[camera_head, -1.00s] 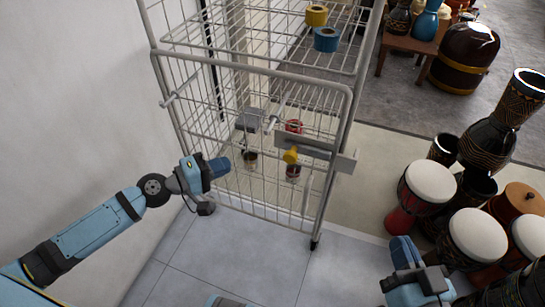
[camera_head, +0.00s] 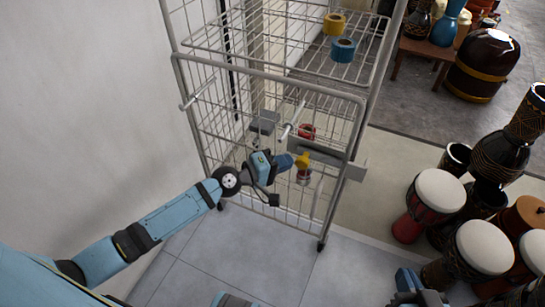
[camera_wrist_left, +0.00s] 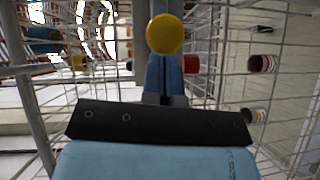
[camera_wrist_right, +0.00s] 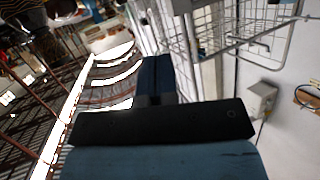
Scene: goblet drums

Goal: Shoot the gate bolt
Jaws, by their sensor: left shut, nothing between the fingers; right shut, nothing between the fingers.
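The gate (camera_head: 270,150) is a grey wire-mesh door on the front of a wire cage. A grey bolt plate (camera_head: 335,162) sits across its right side and reaches the right post. A yellow knob (camera_head: 302,160) sticks out at the left end of the plate. My left gripper (camera_head: 287,162) is shut and empty, with its blue fingertips just left of the knob. In the left wrist view the round knob (camera_wrist_left: 165,33) shows straight beyond the shut fingers (camera_wrist_left: 165,75); I cannot tell whether they touch. My right gripper (camera_head: 406,280) is low at the right, away from the gate; its fingers (camera_wrist_right: 155,78) are shut and empty.
Tape rolls, yellow (camera_head: 334,24) and blue (camera_head: 343,49), lie on the cage's upper shelf. Red tins (camera_head: 306,131) stand inside behind the mesh. Goblet drums (camera_head: 437,197) crowd the right. A white wall (camera_head: 90,120) bounds the left. Tiled floor before the gate is clear.

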